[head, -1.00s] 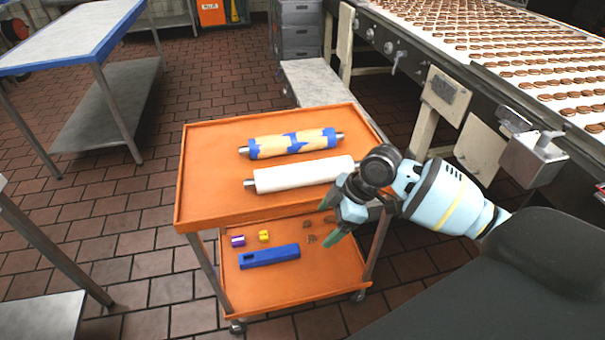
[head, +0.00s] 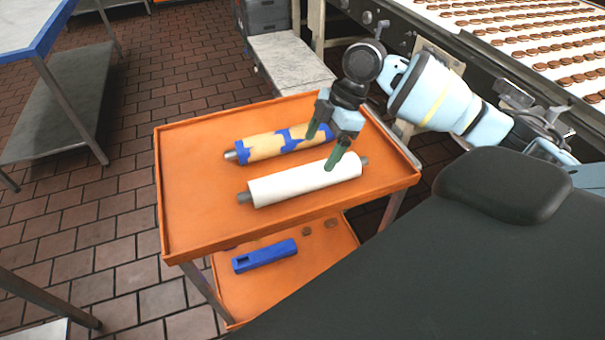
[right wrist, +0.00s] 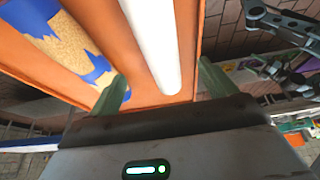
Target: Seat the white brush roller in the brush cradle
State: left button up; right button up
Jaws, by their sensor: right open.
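The white brush roller (head: 305,182) lies on the orange top tray of a cart, with a grey shaft end showing at each side. My right gripper (head: 321,150) is open above the tray, over the right part of the white roller, with its green fingers pointing down. In the right wrist view the white roller (right wrist: 152,45) runs between the two open fingers (right wrist: 163,85), and nothing is held. A gap between fingers and roller cannot be judged exactly. My left gripper is not in view. I cannot make out the brush cradle.
A tan and blue roller (head: 275,144) lies behind the white one. The orange tray (head: 190,205) has a raised rim and free room at left. A blue block (head: 264,256) lies on the lower shelf. A conveyor of biscuits (head: 540,45) runs at upper right.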

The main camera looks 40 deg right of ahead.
aim_at(308, 170)
jog(key=shift+a+f, duration=0.25)
jog(key=shift+f, duration=0.2)
jog(key=shift+a+f, duration=0.15)
jog(key=shift+f, duration=0.25)
jog(key=shift+w+a+f, duration=0.1)
jog(key=shift+f, duration=0.2)
jog(key=shift+a+f, duration=0.15)
jog(key=shift+f, duration=0.2)
jog(key=x, duration=0.4)
jog(key=shift+w+a+f, duration=0.15)
jog(key=shift+a, duration=0.05)
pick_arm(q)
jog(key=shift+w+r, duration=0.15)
pick_arm(e)
jog(key=shift+c, duration=0.2)
